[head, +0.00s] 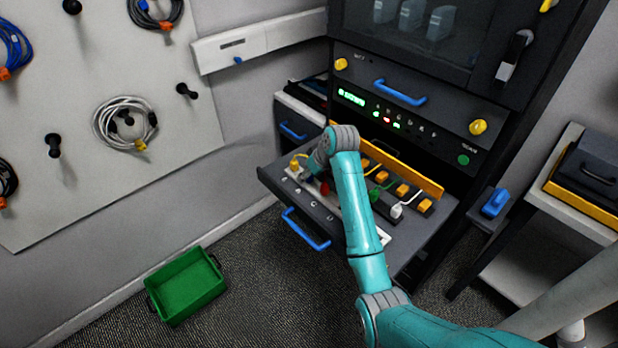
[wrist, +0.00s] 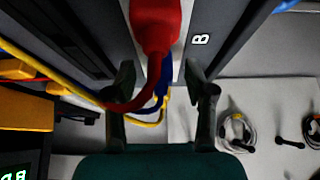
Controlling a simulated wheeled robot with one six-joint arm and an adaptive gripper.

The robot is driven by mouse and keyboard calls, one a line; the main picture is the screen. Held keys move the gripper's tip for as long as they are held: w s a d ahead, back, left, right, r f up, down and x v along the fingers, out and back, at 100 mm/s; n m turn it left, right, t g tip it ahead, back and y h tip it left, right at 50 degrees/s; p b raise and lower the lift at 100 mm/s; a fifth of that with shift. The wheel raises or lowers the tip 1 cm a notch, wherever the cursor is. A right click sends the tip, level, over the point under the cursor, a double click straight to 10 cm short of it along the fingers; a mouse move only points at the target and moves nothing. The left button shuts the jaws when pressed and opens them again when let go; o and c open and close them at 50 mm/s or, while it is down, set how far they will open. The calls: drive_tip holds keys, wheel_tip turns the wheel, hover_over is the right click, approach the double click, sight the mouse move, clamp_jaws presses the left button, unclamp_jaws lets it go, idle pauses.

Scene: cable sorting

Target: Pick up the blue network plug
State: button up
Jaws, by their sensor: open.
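A dark drawer (head: 415,235) is pulled out of the rack, with colored plugs and cables on it. My gripper (head: 318,178) is low over the drawer's left part, and my own arm hides much of that spot. In the wrist view my gripper (wrist: 162,88) is open, one finger on each side of a red plug (wrist: 155,25) with a red cable. Blue (wrist: 162,82) shows just behind the red plug, between the fingers; its plug end is hidden, so I cannot tell its exact shape. Neither finger is clearly closed on anything.
A yellow plug (head: 297,163) is left of my gripper. Green (head: 376,193) and white (head: 398,210) plugs with orange blocks are to its right. A yellow cable (wrist: 150,124) crosses near the fingers. A blue block (head: 495,203) is on a side ledge; a green bin (head: 187,290) is on the floor.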

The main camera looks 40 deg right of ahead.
drive_tip(key=shift+w+f, duration=0.15)
drive_tip(key=shift+f, duration=0.1)
clamp_jaws()
wheel_tip(320, 180, up, 14)
drive_tip(key=shift+f, duration=0.2)
idle(1.0)
drive_tip(key=shift+f, duration=0.1)
